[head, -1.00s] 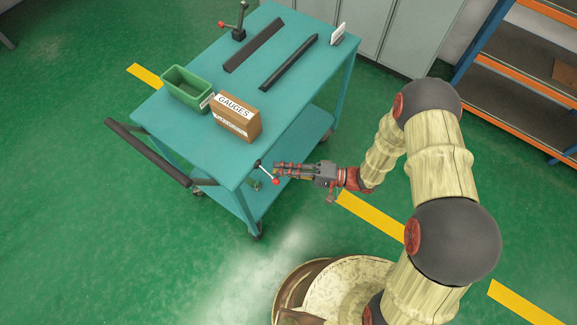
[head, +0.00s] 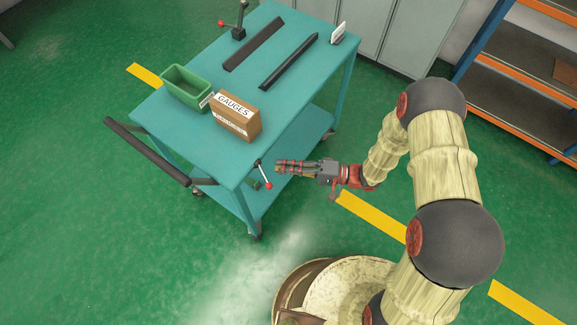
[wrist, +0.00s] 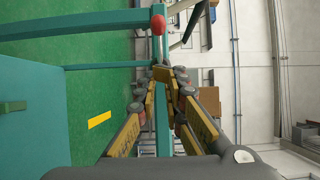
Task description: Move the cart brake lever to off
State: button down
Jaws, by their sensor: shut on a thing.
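The brake lever (head: 263,174) is a thin pale rod with a red ball knob (head: 268,186), at the near right corner of the teal cart (head: 190,130). It slants down from the cart edge to the knob. My gripper (head: 277,167) is just right of the lever, fingers pointing left. In the wrist view, the fingertips (wrist: 169,76) are drawn close together, and what is between them cannot be made out.
The cart carries a green bin (head: 186,90), a GAUGES box (head: 236,118), two dark bars (head: 255,45) and a red-knobbed clamp (head: 238,30). Its black push handle (head: 148,152) juts out at left. Orange shelving (head: 520,70) is at right. Green floor in front of the cart is clear.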

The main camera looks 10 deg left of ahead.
jog(key=d, duration=0.6)
jog(key=shift+w+d+b, duration=0.15)
jog(key=shift+w+b, duration=0.15)
jog(key=shift+b, duration=0.05)
dwell(0.7)
